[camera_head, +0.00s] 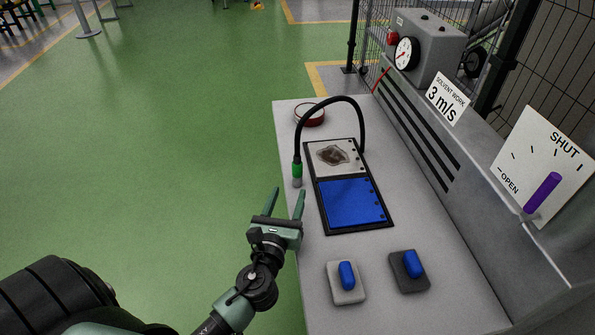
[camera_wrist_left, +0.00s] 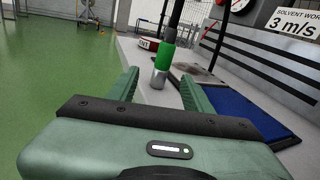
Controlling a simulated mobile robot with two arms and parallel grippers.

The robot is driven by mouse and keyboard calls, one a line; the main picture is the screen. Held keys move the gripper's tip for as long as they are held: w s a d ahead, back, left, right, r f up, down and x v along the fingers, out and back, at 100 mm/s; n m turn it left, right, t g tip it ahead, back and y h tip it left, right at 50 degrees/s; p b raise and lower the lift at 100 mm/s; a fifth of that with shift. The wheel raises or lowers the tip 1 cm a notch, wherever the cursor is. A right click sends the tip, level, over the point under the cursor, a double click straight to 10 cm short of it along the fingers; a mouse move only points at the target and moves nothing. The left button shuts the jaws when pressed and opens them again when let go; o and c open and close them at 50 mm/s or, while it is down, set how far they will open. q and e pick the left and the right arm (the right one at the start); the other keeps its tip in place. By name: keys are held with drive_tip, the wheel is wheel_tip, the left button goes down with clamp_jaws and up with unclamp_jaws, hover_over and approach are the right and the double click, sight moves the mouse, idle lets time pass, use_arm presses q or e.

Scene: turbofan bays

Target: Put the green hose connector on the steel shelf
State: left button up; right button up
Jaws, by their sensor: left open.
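The green hose connector (camera_head: 297,169) is a green collar with a silver tip at the end of a black hose (camera_head: 331,98) that arches over a framed panel. It hangs upright near the left edge of the grey bench top (camera_head: 452,251). My left gripper (camera_head: 285,192) is open and just short of the connector, with nothing between its fingers. In the left wrist view the connector (camera_wrist_left: 164,61) shows beyond and between the two open fingertips (camera_wrist_left: 158,82). I cannot tell which surface is the steel shelf. My right gripper is not in view.
The black-framed panel (camera_head: 384,228) with a stained plate (camera_head: 340,157) and a blue plate (camera_head: 349,204) lies beside the connector. Two blue-knobbed blocks (camera_head: 345,291) (camera_head: 409,280) sit in front. A red round object (camera_head: 311,115) is behind. The green floor is open at left.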

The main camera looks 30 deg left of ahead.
sight(297, 175)
use_arm(q)
drive_tip(key=shift+w+d+r+m, duration=0.1)
drive_tip(key=shift+w+r+m, duration=0.15)
drive_tip(key=shift+w+m, duration=0.25)
drive_tip(key=p+x, duration=0.1)
drive_tip(key=x, duration=0.5)
drive_tip(key=shift+d, duration=0.1)
drive_tip(key=shift+w, duration=0.5)
drive_tip(key=x, duration=0.4)
drive_tip(key=shift+w+a+p, duration=0.2)
drive_tip(key=shift+a+p, duration=0.05)
drive_tip(key=shift+p, duration=0.15)
drive_tip(key=shift+s+r, duration=0.1)
drive_tip(key=shift+c, duration=0.2)
clamp_jaws()
